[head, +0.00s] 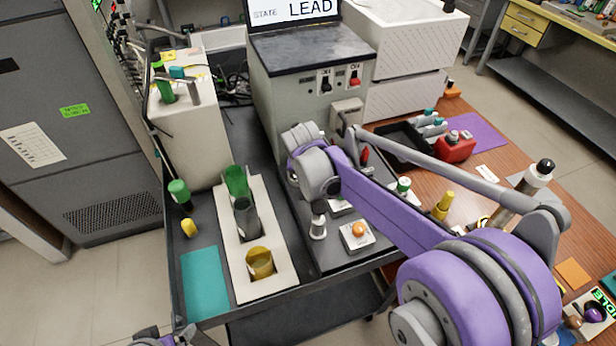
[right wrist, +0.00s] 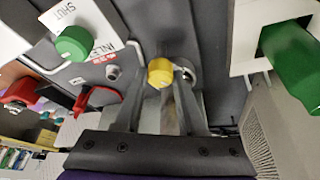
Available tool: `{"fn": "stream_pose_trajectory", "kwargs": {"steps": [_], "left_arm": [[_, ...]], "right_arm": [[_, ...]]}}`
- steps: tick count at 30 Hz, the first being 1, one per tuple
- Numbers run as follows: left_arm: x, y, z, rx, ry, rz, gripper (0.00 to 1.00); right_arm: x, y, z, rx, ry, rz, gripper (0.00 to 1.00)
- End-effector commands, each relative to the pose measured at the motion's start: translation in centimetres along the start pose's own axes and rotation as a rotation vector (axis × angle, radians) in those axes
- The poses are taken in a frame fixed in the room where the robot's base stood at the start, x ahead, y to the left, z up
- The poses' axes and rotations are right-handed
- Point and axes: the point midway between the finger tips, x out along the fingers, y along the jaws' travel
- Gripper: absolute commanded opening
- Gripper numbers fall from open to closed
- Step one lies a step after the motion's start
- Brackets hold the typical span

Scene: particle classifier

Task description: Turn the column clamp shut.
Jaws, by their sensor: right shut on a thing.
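In the right wrist view a round yellow knob (right wrist: 160,73) sits between the fingertips of my right gripper (right wrist: 165,88), in front of the grey machine front. It appears to be the column clamp, but no label on it can be read. The right gripper is shut on it. In the head view the knob and the right fingers are hidden behind my purple and grey right arm, which reaches to the grey machine (head: 280,95). Only a small piece of my left arm shows at the bottom edge of the head view; its gripper is out of frame.
In the right wrist view a green knob (right wrist: 73,42) marked SHUT and a red lever (right wrist: 97,97) are to the left. A large green part (right wrist: 290,60) is at the right. In the head view a white rack (head: 236,275) holds green, dark and yellow cups.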

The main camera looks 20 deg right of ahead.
Motion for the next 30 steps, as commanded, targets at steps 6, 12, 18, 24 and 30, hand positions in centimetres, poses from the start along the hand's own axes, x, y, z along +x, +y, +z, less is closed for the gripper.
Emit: {"fn": "stream_pose_trajectory", "kwargs": {"steps": [6, 12, 18, 24, 30], "left_arm": [[-0.03, 0.00, -0.02, 0.000, 0.000, 0.000, 0.99], [-0.09, 0.00, -0.08, 0.000, 0.001, 0.000, 0.99], [-0.17, 0.00, -0.15, 0.000, 0.001, 0.000, 0.99], [-0.22, 0.00, -0.19, 0.000, 0.001, 0.000, 0.99], [-0.24, 0.00, -0.21, 0.000, 0.002, 0.000, 0.99]], "right_arm": [[-0.01, -0.18, -0.05, 0.188, 0.000, 0.079, 0.00], [-0.01, -0.26, -0.07, 0.349, -0.001, 0.145, 0.00], [0.00, -0.30, -0.11, 0.477, -0.001, 0.198, 0.00], [0.02, -0.33, -0.12, 0.559, -0.001, 0.232, 0.00], [0.03, -0.34, -0.10, 0.601, -0.002, 0.248, 0.00]]}}
